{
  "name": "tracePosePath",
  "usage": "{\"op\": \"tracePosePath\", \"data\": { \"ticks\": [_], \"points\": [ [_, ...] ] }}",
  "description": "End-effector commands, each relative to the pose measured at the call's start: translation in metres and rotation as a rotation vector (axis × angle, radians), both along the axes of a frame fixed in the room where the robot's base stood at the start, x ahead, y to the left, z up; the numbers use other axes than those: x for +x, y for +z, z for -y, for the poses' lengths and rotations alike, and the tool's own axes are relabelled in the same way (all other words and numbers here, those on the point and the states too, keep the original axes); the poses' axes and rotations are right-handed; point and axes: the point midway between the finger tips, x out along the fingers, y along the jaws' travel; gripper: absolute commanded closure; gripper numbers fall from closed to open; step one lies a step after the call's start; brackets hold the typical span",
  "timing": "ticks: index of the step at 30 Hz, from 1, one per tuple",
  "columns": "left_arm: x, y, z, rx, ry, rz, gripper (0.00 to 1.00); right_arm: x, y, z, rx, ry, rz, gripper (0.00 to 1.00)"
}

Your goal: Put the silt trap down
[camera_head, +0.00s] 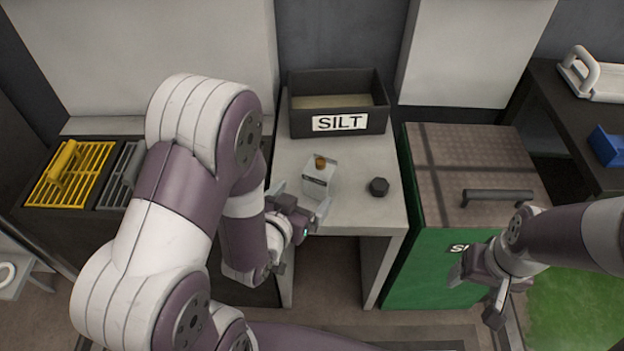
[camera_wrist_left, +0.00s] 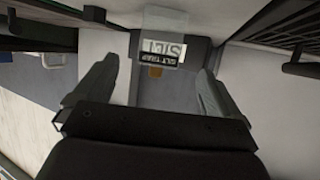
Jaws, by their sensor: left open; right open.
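The silt trap (camera_head: 319,179) is a small pale box with a dark label and an orange-brown knob on top. It stands on the light grey counter (camera_head: 348,208), in front of the SILT bin. In the left wrist view the silt trap (camera_wrist_left: 163,38) shows ahead, between the lines of my fingers, its label upside down. My left gripper (camera_head: 300,202) is open at the counter's front edge, just short of the box. No finger visibly grips it; exact clearance is hard to tell. My right gripper (camera_head: 478,291) is open and empty in front of the green cabinet.
The dark SILT bin (camera_head: 340,124) stands at the back of the counter. A black knob-like piece (camera_head: 379,187) lies right of the trap. The green cabinet (camera_head: 430,260) has a brown lid with a handle. Yellow (camera_head: 70,176) and grey grates lie left. The counter's front right is clear.

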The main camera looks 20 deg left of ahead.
Motion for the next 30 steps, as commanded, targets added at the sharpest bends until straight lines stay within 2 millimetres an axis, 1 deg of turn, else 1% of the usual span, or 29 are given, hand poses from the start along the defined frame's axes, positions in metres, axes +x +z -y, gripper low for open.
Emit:
{"op": "tracePosePath", "data": {
  "ticks": [2, 5, 8, 10, 11, 12, 14, 15, 18, 22, 30],
  "points": [
    [-0.009, 0.005, -0.001, 0.0, 0.0, -0.001, 0.02, 0.0, 0.003, 0.0, 0.0, 0.0, 0.0, 0.29],
    [-0.009, 0.003, -0.003, 0.009, 0.004, -0.054, 0.02, 0.0, 0.004, 0.0, 0.0, 0.0, 0.0, 0.29],
    [-0.005, -0.006, -0.008, 0.036, 0.02, -0.238, 0.02, 0.0, 0.003, 0.0, 0.0, 0.0, 0.0, 0.29],
    [-0.01, -0.009, -0.013, 0.053, 0.038, -0.419, 0.02, 0.0, 0.003, 0.0, 0.0, 0.0, 0.0, 0.29],
    [-0.015, -0.009, -0.015, 0.059, 0.046, -0.497, 0.02, 0.0, 0.003, 0.0, 0.0, 0.0, 0.0, 0.29],
    [-0.024, -0.007, -0.017, 0.064, 0.056, -0.599, 0.02, 0.0, 0.003, 0.0, 0.0, 0.0, 0.0, 0.29],
    [-0.04, -0.001, -0.019, 0.067, 0.067, -0.74, 0.02, 0.0, 0.003, 0.0, 0.0, 0.0, 0.0, 0.29],
    [-0.051, 0.004, -0.019, 0.067, 0.075, -0.821, 0.02, 0.0, 0.003, 0.0, 0.0, 0.0, 0.0, 0.29],
    [-0.074, 0.017, -0.02, 0.067, 0.083, -0.968, 0.02, 0.0, 0.003, 0.0, 0.0, 0.0, 0.0, 0.29],
    [-0.087, 0.024, -0.019, 0.066, 0.085, -1.046, 0.02, 0.0, 0.003, 0.0, 0.0, 0.0, 0.0, 0.29],
    [-0.088, 0.024, -0.019, 0.066, 0.085, -1.05, 0.02, 0.0, 0.003, 0.0, 0.0, 0.0, 0.0, 0.29]
  ]
}}
